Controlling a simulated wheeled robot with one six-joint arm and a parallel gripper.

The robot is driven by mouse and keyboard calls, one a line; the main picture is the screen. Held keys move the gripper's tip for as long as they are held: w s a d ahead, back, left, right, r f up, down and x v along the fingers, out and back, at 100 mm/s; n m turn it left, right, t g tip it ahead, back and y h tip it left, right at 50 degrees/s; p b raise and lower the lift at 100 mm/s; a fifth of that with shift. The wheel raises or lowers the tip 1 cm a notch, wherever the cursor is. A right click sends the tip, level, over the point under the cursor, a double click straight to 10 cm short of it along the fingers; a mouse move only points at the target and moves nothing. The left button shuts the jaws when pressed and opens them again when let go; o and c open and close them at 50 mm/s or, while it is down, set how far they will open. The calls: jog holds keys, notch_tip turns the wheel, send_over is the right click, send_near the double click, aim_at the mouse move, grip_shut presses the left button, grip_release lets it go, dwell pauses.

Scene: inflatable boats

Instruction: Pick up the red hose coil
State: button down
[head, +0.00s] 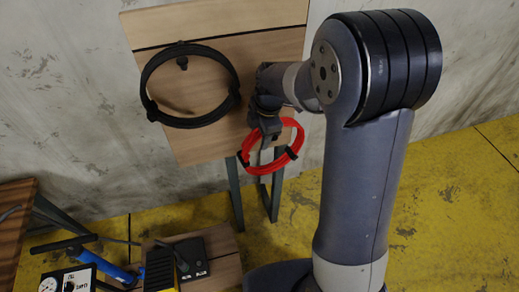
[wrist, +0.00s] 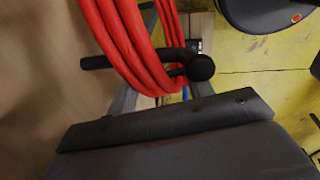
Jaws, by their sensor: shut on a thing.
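The red hose coil (head: 298,138) is a bright red ring with black bands, in front of the lower right of the wooden board. My gripper (head: 267,125) is at the coil's upper part and shut on it. In the wrist view the red strands (wrist: 128,40) run down from the top past a black peg with a round knob (wrist: 201,67). The peg appears to pass through the coil. A dark finger of my gripper (wrist: 165,125) fills the lower part of that view; the contact with the hose is hidden.
A black hose coil (head: 150,75) hangs on a peg at the left of the wooden board (head: 210,145). The yellow floor at right is clear.

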dwell(0.3)
jog(key=shift+s+r, duration=0.15)
jog(key=shift+r, duration=0.05)
notch_tip(320, 180, up, 7)
jog(key=shift+f+b, duration=0.2)
jog(key=shift+b, duration=0.4)
jog(key=s+d+b, duration=0.1)
jog(key=s+d, duration=0.1)
jog(key=s, duration=0.7)
jog(key=s+d+b, duration=0.2)
jog(key=s, duration=0.8)
jog(key=shift+s, duration=0.2)
